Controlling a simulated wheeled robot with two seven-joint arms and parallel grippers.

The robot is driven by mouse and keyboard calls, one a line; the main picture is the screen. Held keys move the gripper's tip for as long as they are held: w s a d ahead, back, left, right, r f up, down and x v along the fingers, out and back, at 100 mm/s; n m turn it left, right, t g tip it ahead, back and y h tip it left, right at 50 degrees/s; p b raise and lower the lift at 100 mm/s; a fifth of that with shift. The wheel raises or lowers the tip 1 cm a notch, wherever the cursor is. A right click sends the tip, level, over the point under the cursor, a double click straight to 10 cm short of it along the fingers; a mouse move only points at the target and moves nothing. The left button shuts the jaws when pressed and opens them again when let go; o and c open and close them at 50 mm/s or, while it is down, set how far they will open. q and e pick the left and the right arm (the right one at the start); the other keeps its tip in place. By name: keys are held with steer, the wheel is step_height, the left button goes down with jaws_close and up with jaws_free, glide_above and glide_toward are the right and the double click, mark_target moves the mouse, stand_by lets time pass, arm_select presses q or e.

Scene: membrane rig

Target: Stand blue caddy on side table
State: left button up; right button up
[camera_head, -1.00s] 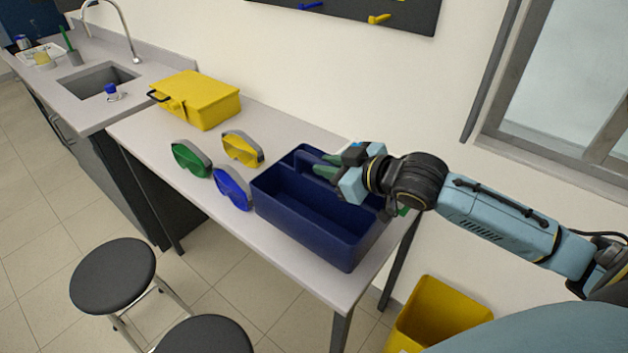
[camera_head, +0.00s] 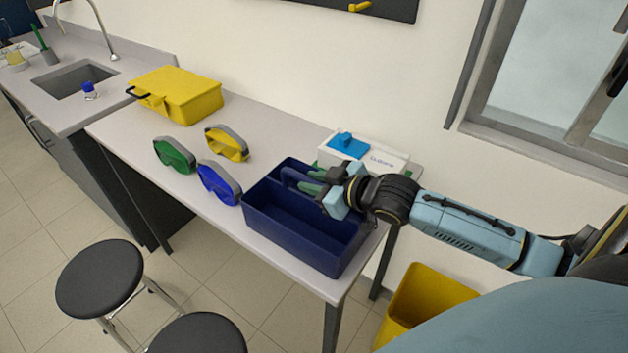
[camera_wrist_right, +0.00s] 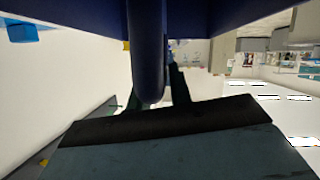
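The blue caddy (camera_head: 296,254) is an open dark blue tray with a central handle. It is upright at the right end of the pale side table (camera_head: 192,202), near the front edge. I cannot tell whether its base touches the top. My right gripper (camera_head: 318,184) is at the caddy's handle. In the right wrist view, the handle (camera_wrist_right: 147,50) runs between the two dark fingers (camera_wrist_right: 153,98), which appear closed on it. The handle hides part of the fingers. My left gripper is not in view.
A yellow case (camera_head: 180,95) is farther back. A white box with a blue top (camera_head: 372,158) stands behind the caddy. A yellow bin (camera_head: 425,300) and stools (camera_head: 100,278) are on the floor.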

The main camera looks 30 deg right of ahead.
steer(key=o, duration=0.3)
steer(key=shift+r, duration=0.1)
steer(key=shift+s+r, duration=0.15)
steer(key=v, duration=1.1)
steer(key=shift+s+d+r+p, duration=0.1)
steer(key=shift+s+r+p, duration=0.05)
steer(key=shift+s+p, duration=0.25)
steer(key=shift+w, duration=0.1)
